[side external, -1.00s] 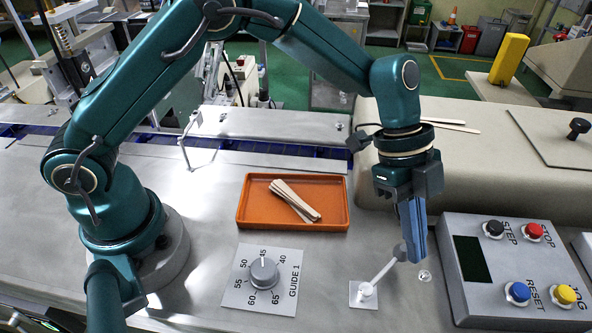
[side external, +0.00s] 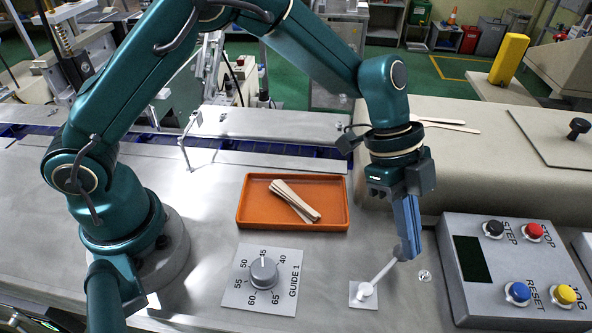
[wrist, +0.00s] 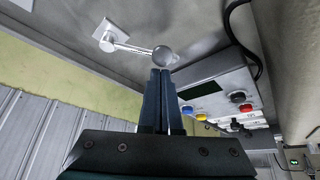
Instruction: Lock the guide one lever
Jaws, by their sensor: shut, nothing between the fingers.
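The guide one lever (side external: 380,273) is a pale rod on a small square white plate (side external: 364,294), right of the GUIDE 1 dial (side external: 264,272). It slants up and to the right from its pivot to a round grey knob. My gripper (side external: 411,254) points down with its blue fingers together and empty, and its tips are at the knob, seeming to touch its right side. In the wrist view the closed fingertips (wrist: 160,72) are right beside the knob (wrist: 165,56), and the lever's rod (wrist: 130,46) runs left to its plate (wrist: 110,34). Exact contact is hard to tell.
An orange tray (side external: 243,215) with several wooden sticks stands behind the dial and lever. A control box (side external: 470,305) with coloured buttons stands close to the right of my gripper. A small clear object (side external: 425,275) lies between.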

